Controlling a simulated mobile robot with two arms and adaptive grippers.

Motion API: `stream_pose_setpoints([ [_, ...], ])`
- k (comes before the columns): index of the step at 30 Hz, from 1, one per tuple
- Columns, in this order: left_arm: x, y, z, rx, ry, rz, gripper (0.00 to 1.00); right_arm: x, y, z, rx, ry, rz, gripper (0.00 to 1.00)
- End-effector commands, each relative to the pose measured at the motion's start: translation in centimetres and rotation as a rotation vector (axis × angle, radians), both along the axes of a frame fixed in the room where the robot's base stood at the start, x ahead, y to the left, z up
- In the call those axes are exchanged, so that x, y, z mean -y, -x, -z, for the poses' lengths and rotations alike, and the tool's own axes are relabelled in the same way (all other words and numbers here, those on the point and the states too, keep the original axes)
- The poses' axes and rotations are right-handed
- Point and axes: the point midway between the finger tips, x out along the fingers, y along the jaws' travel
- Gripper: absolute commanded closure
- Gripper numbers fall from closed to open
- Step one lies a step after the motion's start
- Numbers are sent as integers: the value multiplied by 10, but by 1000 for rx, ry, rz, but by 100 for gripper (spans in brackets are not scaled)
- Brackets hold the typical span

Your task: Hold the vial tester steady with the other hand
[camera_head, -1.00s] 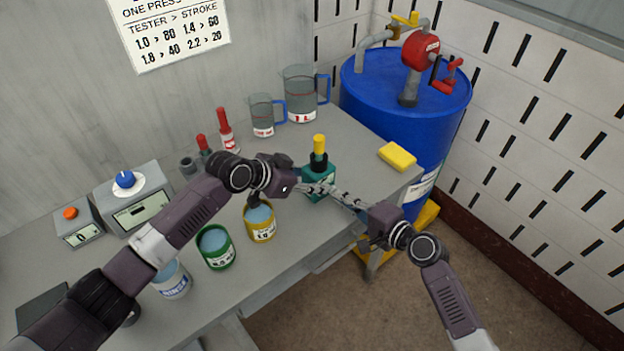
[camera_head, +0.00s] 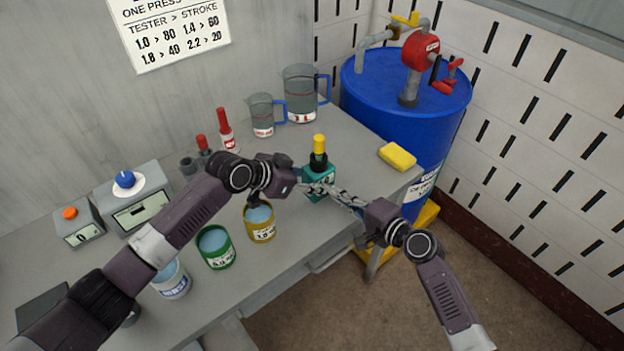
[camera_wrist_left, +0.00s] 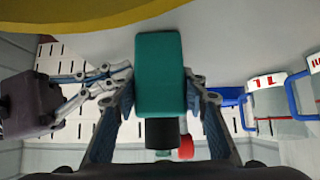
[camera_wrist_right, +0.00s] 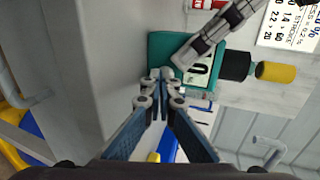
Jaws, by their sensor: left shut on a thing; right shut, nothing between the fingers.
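The vial tester (camera_head: 320,181) is a teal block with a black neck and yellow cap, upright near the table's right part. My left gripper (camera_head: 308,189) reaches it from the left and is shut on its teal body. In the left wrist view the body (camera_wrist_left: 160,75) sits between the two fingers. My right gripper (camera_head: 336,193) comes from the right, shut and empty, its fingertips close to the body. In the right wrist view the tips (camera_wrist_right: 160,76) are at the body's (camera_wrist_right: 165,48) lower edge; I cannot tell whether they touch. A left finger partly covers the white label (camera_wrist_right: 201,69).
Yellow (camera_head: 260,232), green (camera_head: 216,260) and white (camera_head: 172,291) cups of liquid stand along the table's front edge. Two jugs (camera_head: 300,92) (camera_head: 262,117) stand behind. A yellow sponge (camera_head: 397,156) lies at right, beside a blue drum (camera_head: 385,100).

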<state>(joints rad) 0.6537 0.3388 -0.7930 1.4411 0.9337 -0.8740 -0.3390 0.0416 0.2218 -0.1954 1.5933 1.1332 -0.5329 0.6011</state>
Motion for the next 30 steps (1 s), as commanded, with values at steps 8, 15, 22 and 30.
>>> stream_pose_setpoints([
  [8,1,1,0,-2,1,2,79,9,13,0,0,1,0,100],
  [15,1,1,0,-2,1,2,79,18,25,0,-1,1,0,100],
  [22,1,1,0,-1,1,2,79,26,36,1,-1,0,0,100],
  [30,1,1,0,-1,1,2,79,34,47,0,-2,0,-1,100],
])
